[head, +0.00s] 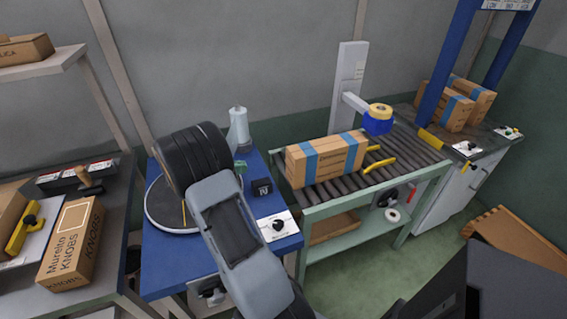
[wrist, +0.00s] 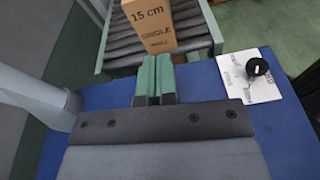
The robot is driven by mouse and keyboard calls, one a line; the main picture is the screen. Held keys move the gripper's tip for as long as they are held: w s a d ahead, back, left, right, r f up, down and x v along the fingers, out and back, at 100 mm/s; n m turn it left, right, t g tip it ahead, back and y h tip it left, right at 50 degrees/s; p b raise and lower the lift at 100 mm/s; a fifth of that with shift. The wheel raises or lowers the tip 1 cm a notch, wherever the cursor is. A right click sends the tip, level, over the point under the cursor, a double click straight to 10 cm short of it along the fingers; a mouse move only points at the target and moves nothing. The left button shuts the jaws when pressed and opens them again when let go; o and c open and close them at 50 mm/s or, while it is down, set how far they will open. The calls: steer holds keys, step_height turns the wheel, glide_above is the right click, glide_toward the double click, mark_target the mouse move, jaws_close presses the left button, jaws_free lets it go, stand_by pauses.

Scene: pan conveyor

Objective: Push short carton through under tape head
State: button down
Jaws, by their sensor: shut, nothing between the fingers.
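The short carton (head: 336,150) is brown with blue bands and lies on the near-left end of the roller conveyor. Its end face, marked "15 cm", shows in the wrist view (wrist: 162,22). The tape head (head: 378,122), blue with a yellow tape roll, hangs on a pale post beyond the carton, over the rollers. My gripper's green fingers are together and empty in the wrist view (wrist: 154,76), in front of that end face, with no clear sign of contact. In the head view the green fingertips (head: 241,167) are small, left of the carton and above the blue table.
Yellow guide rails (head: 380,165) stand on the conveyor past the carton. More banded cartons (head: 449,108) sit at the far end under a blue frame (head: 450,55). The blue table (head: 170,265) holds a black stretch-film roll (head: 190,158) and a white spool (head: 239,125).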

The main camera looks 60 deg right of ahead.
mark_target(353, 137)
steer(key=s+d, duration=0.2)
steer(key=d, duration=0.2)
steer(key=s+d+f+n+h, duration=0.1)
steer(key=s+d, duration=0.2)
steer(key=d, duration=0.2)
steer(key=s+d+f+g+h, duration=0.1)
steer(key=s+d, duration=0.1)
steer(key=d, duration=0.3)
steer(key=shift+s+d+f+n, duration=0.15)
steer(key=shift+f+n, duration=0.05)
steer(key=shift+n, duration=0.1)
steer(key=shift+s+d, duration=0.15)
steer(key=b+x, duration=0.3)
steer(key=x, duration=2.3)
steer(key=shift+s+d+f, duration=0.15)
steer(key=shift+s+d, duration=0.35)
steer(key=shift+d, duration=0.1)
